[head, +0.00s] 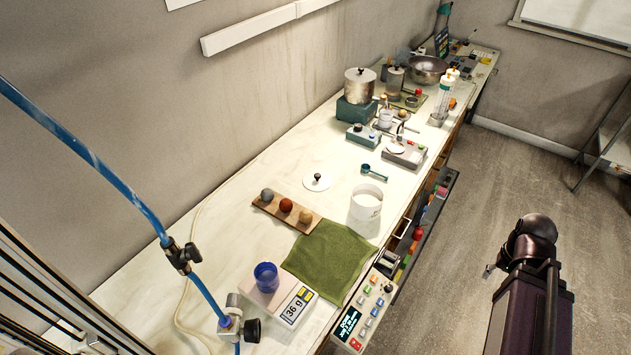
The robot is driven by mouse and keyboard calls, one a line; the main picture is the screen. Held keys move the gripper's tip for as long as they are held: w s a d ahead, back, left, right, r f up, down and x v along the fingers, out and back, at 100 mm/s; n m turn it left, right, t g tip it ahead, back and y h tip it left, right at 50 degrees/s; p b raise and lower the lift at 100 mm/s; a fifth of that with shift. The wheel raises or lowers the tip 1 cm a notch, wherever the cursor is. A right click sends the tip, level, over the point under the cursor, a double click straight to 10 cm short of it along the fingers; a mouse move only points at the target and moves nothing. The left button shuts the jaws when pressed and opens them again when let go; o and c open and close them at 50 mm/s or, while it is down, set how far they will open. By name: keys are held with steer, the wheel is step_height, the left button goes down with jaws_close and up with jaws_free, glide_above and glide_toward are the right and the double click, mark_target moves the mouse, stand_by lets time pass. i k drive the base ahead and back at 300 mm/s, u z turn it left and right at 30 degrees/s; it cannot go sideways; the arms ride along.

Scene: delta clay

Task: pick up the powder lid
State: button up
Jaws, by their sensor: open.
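The powder lid (317,182), a flat white disc with a dark knob on top, lies on the white bench, knob up. An open white tub (366,203) stands to its right and nearer, without a lid on it. My arm is at the right of the head view, over the floor and well apart from the bench. Only a small grey tip (488,271) shows beside the arm, seemingly part of my gripper; the rest is hidden behind my arm. Nothing is seen held there. The gripper is far from the lid.
A wooden board (287,212) with three balls lies just nearer than the lid. A green cloth (330,260), a scale (283,300) with a blue cup and a teal scoop (372,171) are close by. An open drawer (425,225) juts from the bench front. Pots and instruments crowd the far end.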

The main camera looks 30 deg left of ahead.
mark_target(317, 180)
steer(key=u, duration=1.35)
steer(key=k, duration=0.65)
steer(key=z, duration=0.1)
steer(key=i, duration=0.45)
steer(key=u, duration=0.05)
